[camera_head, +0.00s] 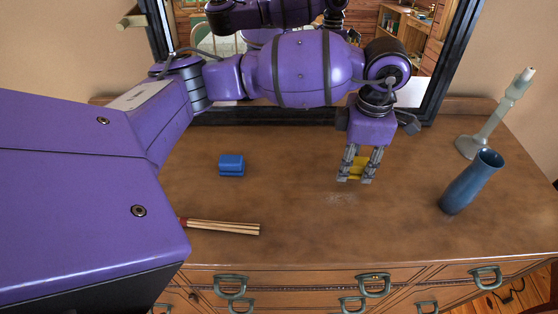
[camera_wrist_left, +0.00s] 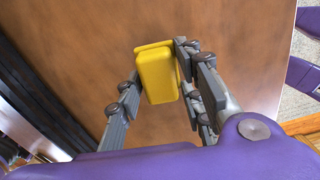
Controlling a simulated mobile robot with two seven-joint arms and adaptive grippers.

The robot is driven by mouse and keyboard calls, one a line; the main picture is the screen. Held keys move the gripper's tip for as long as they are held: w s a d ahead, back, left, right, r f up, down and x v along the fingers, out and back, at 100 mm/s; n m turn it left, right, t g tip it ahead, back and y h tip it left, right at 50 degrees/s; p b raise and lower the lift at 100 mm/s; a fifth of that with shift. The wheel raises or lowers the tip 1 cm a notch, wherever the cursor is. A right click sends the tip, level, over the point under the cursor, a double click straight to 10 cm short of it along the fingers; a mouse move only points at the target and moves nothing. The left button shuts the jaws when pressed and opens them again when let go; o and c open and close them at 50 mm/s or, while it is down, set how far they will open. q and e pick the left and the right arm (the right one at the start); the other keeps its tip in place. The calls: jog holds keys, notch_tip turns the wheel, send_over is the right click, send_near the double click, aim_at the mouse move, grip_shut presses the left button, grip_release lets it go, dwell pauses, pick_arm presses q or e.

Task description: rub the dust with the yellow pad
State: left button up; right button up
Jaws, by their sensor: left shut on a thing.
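The yellow pad (camera_head: 356,169) is held between the fingers of my left gripper (camera_head: 357,178), low over the dresser top. In the left wrist view the yellow pad (camera_wrist_left: 158,74) fills the gap between the two fingers of the left gripper (camera_wrist_left: 158,82). I cannot tell whether the pad touches the wood. The dust (camera_head: 339,199) is a faint pale patch on the dresser top, just in front and a little left of the gripper. My right gripper is not in view.
The dresser top (camera_head: 290,225) holds a blue block (camera_head: 231,165) and a bundle of wooden sticks (camera_head: 222,227) on the left. A blue vase (camera_head: 470,182) and a pale candlestick (camera_head: 494,117) stand on the right. A dark-framed mirror (camera_head: 447,60) stands behind. The front middle is clear.

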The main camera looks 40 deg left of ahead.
pick_arm(q)
notch_tip(320, 180, up, 2)
jog(key=shift+w+d+r+p, duration=0.1)
jog(key=shift+w+p, duration=0.05)
jog(key=shift+p, duration=0.15)
jog(key=shift+r+p, duration=0.3)
jog(key=shift+r, duration=0.9)
jog(key=shift+f, duration=0.1)
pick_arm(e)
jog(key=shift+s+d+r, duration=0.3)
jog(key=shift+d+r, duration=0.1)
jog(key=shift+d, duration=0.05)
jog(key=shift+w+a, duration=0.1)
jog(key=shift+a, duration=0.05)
